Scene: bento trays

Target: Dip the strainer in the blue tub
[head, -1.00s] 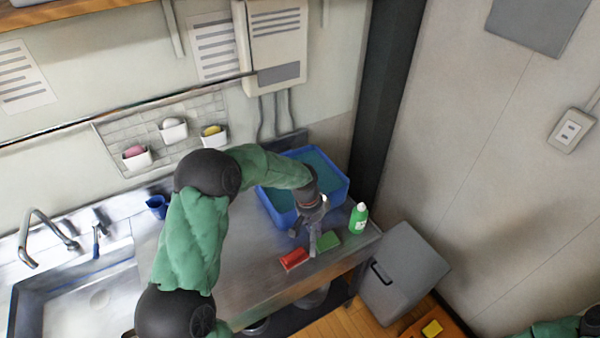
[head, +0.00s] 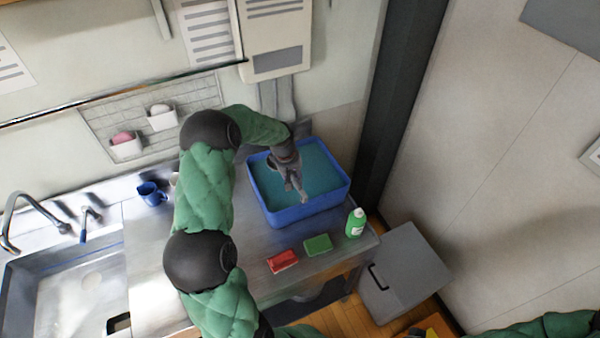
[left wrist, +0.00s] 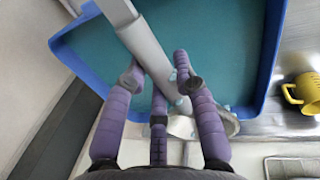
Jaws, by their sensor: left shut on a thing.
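The blue tub (head: 310,212) stands at the right end of the steel counter, filled with teal liquid. It also fills the upper part of the left wrist view (left wrist: 268,60). My left gripper (head: 300,192) is over the tub's inside, pointing down. In the left wrist view its purple fingers (left wrist: 163,82) are shut on a pale grey shaft (left wrist: 145,48), which looks like the strainer's handle. A pale rounded rim (left wrist: 231,125) shows partly behind the fingers, perhaps the strainer's bowl. I cannot tell whether it touches the liquid. My right gripper is not in view.
A red sponge (head: 283,262), a green sponge (head: 318,245) and a green bottle (head: 356,223) stand in front of the tub. A blue mug (head: 150,194) is near the sink (head: 60,300). A yellow mug (left wrist: 304,94) shows beside the tub. A grey bin (head: 405,270) is at right.

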